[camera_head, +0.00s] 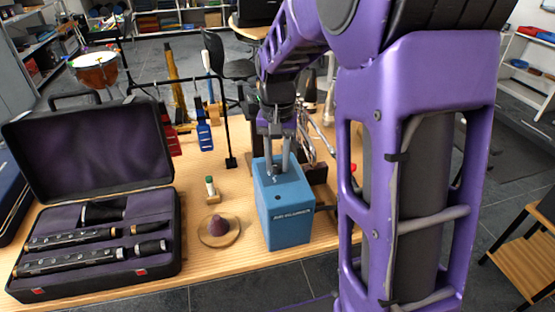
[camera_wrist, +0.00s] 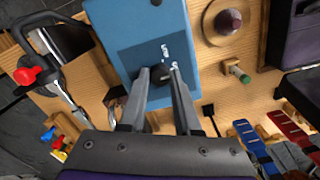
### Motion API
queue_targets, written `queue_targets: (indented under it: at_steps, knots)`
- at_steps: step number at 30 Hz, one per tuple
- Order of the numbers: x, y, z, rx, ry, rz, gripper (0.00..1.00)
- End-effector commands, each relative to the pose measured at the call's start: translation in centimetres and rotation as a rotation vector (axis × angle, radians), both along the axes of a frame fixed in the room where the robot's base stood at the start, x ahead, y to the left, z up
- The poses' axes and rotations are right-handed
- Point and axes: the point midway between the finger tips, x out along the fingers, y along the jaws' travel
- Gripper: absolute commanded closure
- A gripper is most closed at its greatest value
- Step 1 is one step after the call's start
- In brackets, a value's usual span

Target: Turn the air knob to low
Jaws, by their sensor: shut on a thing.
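The blue box (camera_head: 287,208) stands on the wooden table with white lettering on its front; the wrist view shows its top (camera_wrist: 150,40). A small dark knob (camera_wrist: 160,75) sits on top, beside small white marks too blurred to read. My gripper (camera_head: 277,168) comes down on the box from above. In the wrist view, the fingers of my gripper (camera_wrist: 159,69) are on either side of the knob and shut on it. The knob's pointer direction cannot be made out. In the head view the fingers mostly hide the knob.
An open black instrument case (camera_head: 100,262) lies at the left. A purple cone on a round wooden base (camera_head: 219,231) and a small green-topped piece (camera_head: 210,187) stand left of the box. A dark stand (camera_head: 229,140) with hanging straps is behind. Metal instrument parts (camera_head: 316,140) lie close behind right.

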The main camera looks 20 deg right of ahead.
Motion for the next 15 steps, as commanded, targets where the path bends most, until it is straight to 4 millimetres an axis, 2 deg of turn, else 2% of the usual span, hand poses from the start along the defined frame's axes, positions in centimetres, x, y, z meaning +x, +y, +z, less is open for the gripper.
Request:
queue_targets:
  at_steps: [8, 15]
  knots:
    - [0.03, -0.03, 0.13, 0.000, -0.001, 0.045, 1.00]
    - [0.07, -0.05, 0.27, -0.001, -0.002, 0.191, 1.00]
